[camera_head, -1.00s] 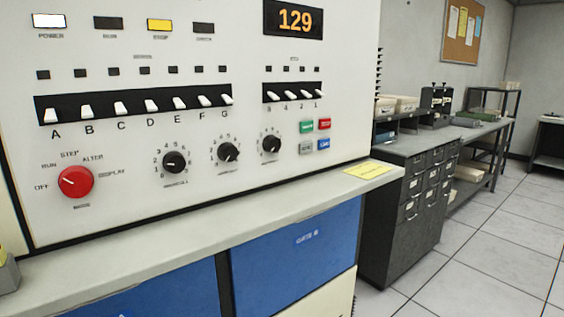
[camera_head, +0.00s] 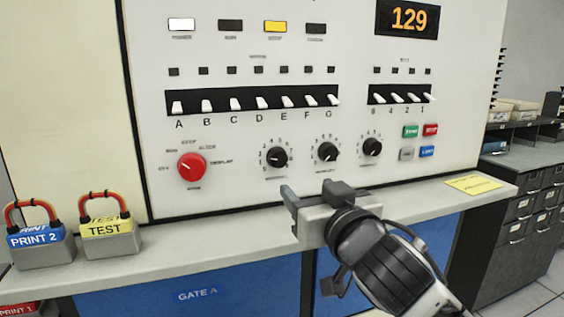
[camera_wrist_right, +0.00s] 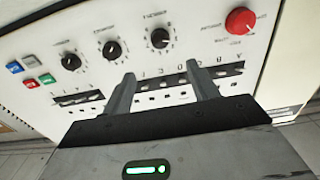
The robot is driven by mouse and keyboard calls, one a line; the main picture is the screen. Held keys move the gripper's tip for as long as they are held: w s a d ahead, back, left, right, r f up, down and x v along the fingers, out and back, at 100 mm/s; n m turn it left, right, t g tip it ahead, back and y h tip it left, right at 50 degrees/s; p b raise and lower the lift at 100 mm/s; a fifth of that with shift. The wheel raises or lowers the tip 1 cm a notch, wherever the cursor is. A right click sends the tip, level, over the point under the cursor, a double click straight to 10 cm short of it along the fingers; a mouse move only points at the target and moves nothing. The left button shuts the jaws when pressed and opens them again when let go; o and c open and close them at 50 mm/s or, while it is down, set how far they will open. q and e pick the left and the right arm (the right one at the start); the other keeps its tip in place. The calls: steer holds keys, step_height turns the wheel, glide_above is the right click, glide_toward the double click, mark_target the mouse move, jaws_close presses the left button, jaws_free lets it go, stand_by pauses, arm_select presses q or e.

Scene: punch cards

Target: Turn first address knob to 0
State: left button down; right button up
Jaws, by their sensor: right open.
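The first address knob (camera_head: 277,157) is the leftmost of three black knobs on the white panel, right of the red rotary knob (camera_head: 192,167). Its pointer is too small to read surely. In the right wrist view, where the panel appears upside down, the first knob (camera_wrist_right: 160,38) is the black one nearest the red knob (camera_wrist_right: 240,20). My right gripper (camera_head: 308,191) is open and empty, below and slightly right of the first knob in the head view and apart from it. Its two fingers also show in the wrist view (camera_wrist_right: 161,72). My left gripper is out of view.
The other black knobs (camera_head: 327,152) (camera_head: 372,146) sit to the right. Switch rows (camera_head: 250,101) run above, under a display (camera_head: 409,18) reading 129. A ledge (camera_head: 230,225) juts out below the panel. Padlocks labelled PRINT 2 (camera_head: 40,247) and TEST (camera_head: 108,241) stand on its left.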

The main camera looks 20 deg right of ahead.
mark_target(279, 161)
steer(key=w, duration=0.5)
steer(key=w+p, duration=0.1)
steer(key=w, duration=0.3)
steer(key=w+p, duration=0.1)
steer(key=w, duration=0.4)
steer(key=shift+w+a, duration=0.25)
steer(key=shift+w, duration=0.05)
steer(key=c, duration=1)
